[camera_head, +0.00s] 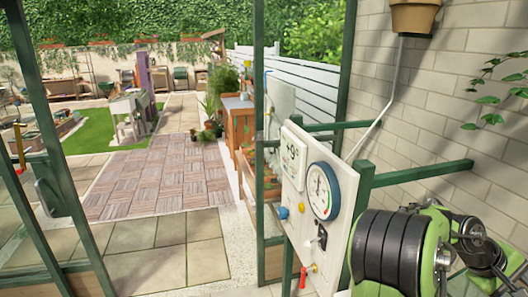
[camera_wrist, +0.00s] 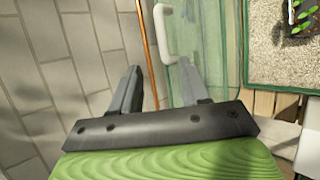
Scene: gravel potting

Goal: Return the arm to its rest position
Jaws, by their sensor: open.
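My gripper (camera_wrist: 158,76) shows in the wrist view, with its two grey fingers apart and nothing held between them. Behind the fingers are grey paving or wall blocks (camera_wrist: 75,70), a thin copper-coloured rod and a green-edged glass panel (camera_wrist: 220,50) with a white handle (camera_wrist: 165,35). The fingers do not show in the head view. Green and black links that look like my arm are folded at the lower right of the head view, in front of the brick wall.
Green rails and a hanging pot (camera_head: 413,17) are nearby. In the wrist view, a gravel tray (camera_wrist: 246,50) with seedlings is at upper right. Paving ahead is clear.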

